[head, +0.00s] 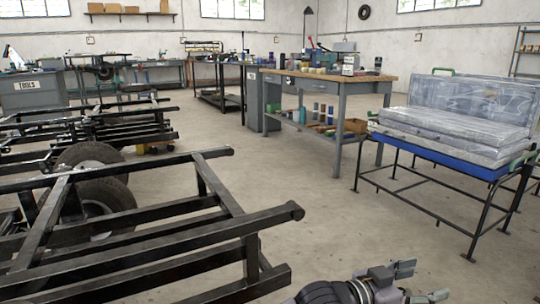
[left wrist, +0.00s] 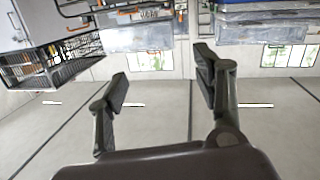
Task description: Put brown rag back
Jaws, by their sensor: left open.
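I cannot make out a brown rag in either view. My left gripper (head: 418,283) shows at the bottom edge of the head view, over bare floor. Its two fingers are spread apart with nothing between them. My right gripper is not in view.
A wooden-topped workbench (head: 345,78) with many small items stands at the centre back. Black metal frames (head: 160,236) with wheels fill the left. Floor between them is clear.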

